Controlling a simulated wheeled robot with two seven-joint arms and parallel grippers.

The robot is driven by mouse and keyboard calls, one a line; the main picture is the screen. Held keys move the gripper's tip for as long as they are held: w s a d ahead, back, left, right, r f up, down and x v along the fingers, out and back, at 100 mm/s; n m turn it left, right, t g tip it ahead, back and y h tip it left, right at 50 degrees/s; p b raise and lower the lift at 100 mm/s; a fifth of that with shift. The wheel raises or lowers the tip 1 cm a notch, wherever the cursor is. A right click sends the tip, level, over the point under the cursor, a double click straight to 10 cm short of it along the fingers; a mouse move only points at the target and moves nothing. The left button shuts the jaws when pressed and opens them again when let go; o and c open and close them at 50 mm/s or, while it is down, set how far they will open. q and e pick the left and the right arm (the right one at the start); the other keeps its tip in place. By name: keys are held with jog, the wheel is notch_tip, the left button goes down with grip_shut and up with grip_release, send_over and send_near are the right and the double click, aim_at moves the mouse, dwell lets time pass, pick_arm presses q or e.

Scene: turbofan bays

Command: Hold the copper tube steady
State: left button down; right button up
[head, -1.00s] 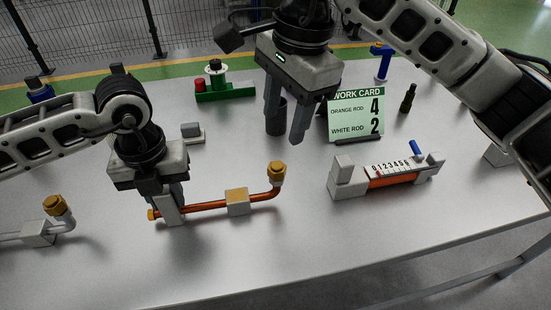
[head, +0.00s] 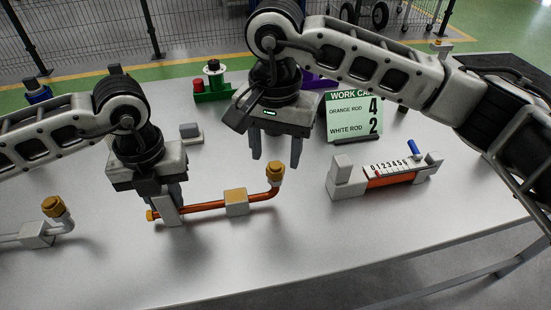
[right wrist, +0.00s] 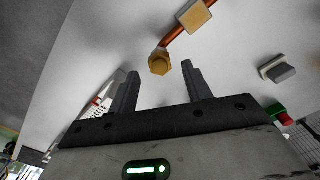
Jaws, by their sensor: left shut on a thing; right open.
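The copper tube (head: 205,205) lies low over the table, with a block (head: 237,203) around its middle and a brass nut on its left end. Its right end bends up to a larger brass nut (head: 275,171). My left gripper (head: 170,212) is shut on the tube near its left end. My right gripper (head: 275,150) is open and empty, behind and above the upturned end. In the right wrist view the brass nut (right wrist: 159,63) shows beyond and between the open fingers (right wrist: 160,82), apart from them.
A work card (head: 354,117) reads orange rod 4, white rod 2. A gauge with a numbered scale (head: 388,172) stands at right. A second, grey tube with a brass nut (head: 54,207) is at left. A green fixture (head: 213,88) stands behind. The front of the table is clear.

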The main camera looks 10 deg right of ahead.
aim_at(276, 171)
jog(key=shift+f, duration=1.45)
jog(key=c, duration=1)
